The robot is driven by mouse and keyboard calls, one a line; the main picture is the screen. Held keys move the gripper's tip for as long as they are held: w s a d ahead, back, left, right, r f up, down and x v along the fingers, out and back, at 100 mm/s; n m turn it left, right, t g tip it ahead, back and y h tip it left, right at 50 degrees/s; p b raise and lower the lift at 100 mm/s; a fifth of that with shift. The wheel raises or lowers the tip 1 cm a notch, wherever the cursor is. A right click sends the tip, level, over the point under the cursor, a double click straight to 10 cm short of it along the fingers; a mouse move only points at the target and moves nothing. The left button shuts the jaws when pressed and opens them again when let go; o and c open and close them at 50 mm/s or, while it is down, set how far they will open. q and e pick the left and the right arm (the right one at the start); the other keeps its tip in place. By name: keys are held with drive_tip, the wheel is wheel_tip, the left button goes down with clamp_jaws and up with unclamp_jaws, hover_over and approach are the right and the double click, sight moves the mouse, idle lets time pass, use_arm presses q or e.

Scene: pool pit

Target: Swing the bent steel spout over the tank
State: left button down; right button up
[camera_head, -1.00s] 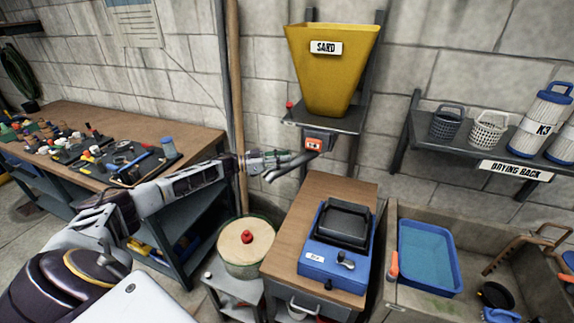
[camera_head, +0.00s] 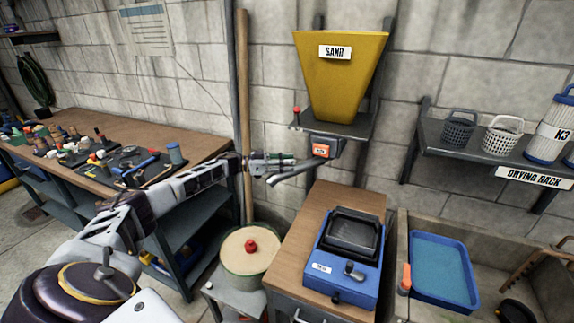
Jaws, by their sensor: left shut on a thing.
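The bent steel spout (camera_head: 290,175) is a grey tube below the yellow sand hopper (camera_head: 340,85). It slants down to the left from a dark outlet block with an orange label (camera_head: 322,150). The exact contact is too small to see. A round drum with a pale lid and red knob (camera_head: 250,246), possibly the tank, stands below and left of the spout's lower end. My right gripper is not in view.
A wooden-topped cabinet (camera_head: 300,235) bears a blue machine (camera_head: 345,262) right of the drum. A sink with a blue water tray (camera_head: 443,268) is further right. A wooden pole (camera_head: 243,110) stands behind the gripper.

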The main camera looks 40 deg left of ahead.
use_arm(q)
drive_tip(key=shift+a, duration=0.2)
drive_tip(key=c, duration=1.5)
unclamp_jaws()
drive_tip(key=shift+o, duration=1.3)
drive_tip(key=shift+w, duration=0.1)
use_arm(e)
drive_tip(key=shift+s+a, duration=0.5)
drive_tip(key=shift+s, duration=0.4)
use_arm(q)
drive_tip(key=v, duration=1.2)
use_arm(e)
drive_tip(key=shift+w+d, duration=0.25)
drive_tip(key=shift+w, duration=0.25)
use_arm(q)
drive_tip(key=shift+f, duration=0.1)
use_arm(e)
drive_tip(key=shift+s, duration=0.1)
